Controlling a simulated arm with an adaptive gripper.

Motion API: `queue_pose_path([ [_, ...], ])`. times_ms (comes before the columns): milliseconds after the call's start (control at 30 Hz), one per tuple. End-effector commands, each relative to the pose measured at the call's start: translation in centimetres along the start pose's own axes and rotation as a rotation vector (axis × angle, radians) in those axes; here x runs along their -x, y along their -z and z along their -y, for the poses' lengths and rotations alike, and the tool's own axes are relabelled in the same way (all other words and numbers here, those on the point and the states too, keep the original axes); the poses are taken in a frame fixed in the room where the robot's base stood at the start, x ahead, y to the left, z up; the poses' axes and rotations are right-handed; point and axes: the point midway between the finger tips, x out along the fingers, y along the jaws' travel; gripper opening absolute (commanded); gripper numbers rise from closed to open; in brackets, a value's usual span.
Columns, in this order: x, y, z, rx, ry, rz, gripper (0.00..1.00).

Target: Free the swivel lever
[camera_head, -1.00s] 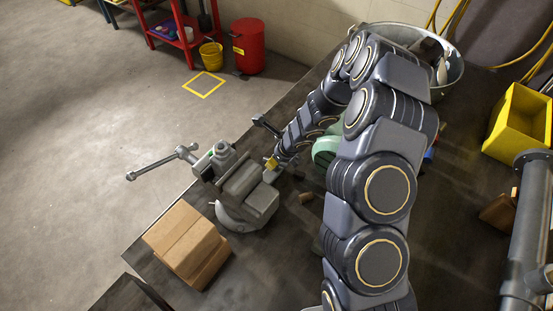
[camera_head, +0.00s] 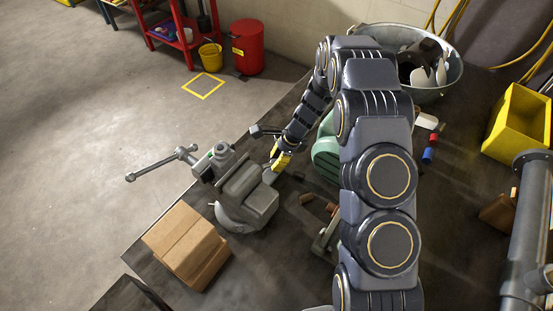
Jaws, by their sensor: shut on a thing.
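The grey bench vise (camera_head: 240,185) is clamped near the left edge of the dark bench. My gripper (camera_head: 280,160), with yellow at its end, is shut at the vise's right side, by its upper right corner. It appears to be shut on the swivel lever (camera_head: 270,177), a small grey piece beside the vise body; the fingers hide most of the contact. The vise's long handle (camera_head: 155,167) sticks out to the left over the floor.
A cardboard box (camera_head: 187,247) sits at the front left of the bench. A green rounded object (camera_head: 325,155) stands close to the right of my gripper, partly behind my arm. A metal tub (camera_head: 440,85) and yellow bin (camera_head: 520,120) are at the back right.

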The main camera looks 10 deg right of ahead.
Motion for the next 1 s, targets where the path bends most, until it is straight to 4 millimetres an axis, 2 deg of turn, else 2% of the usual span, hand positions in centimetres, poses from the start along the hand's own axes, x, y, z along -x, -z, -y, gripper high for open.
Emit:
queue_pose_path([
  [200,-0.21,-0.01,0.02,0.181,-0.078,-0.001,0.00],
  [500,-0.22,-0.04,0.06,0.363,-0.155,0.000,0.00],
  [1000,-0.28,-0.03,-0.01,0.463,-0.199,0.001,0.00],
])
